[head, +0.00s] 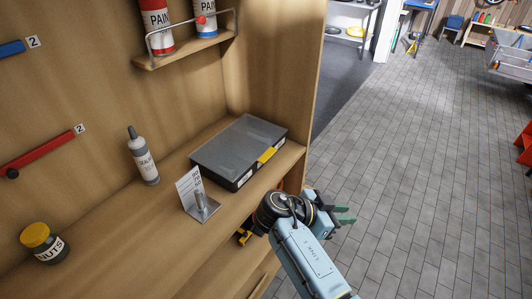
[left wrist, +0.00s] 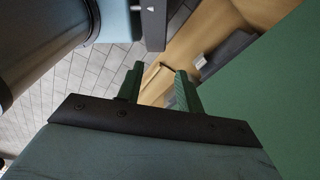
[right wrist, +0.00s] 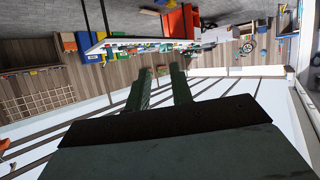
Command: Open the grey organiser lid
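The grey organiser (head: 238,150) lies flat on the wooden workbench near its right end, with its lid down. A yellow latch (head: 267,155) sits on its front edge. My right gripper (head: 343,215) is off the bench's front right edge, in front of the organiser and apart from it. Its green fingers stand apart, and in the right wrist view (right wrist: 160,88) they are open and empty. My left gripper is not visible in the head view. In the left wrist view its green fingers (left wrist: 160,85) are apart with nothing between them.
A sealant bottle (head: 143,156) stands left of the organiser. A small sign stand (head: 199,199) with a card is in front of it. A nuts jar (head: 43,242) stands at far left. Paint cans (head: 157,26) stand on a shelf (head: 188,50) above. The floor to the right is open.

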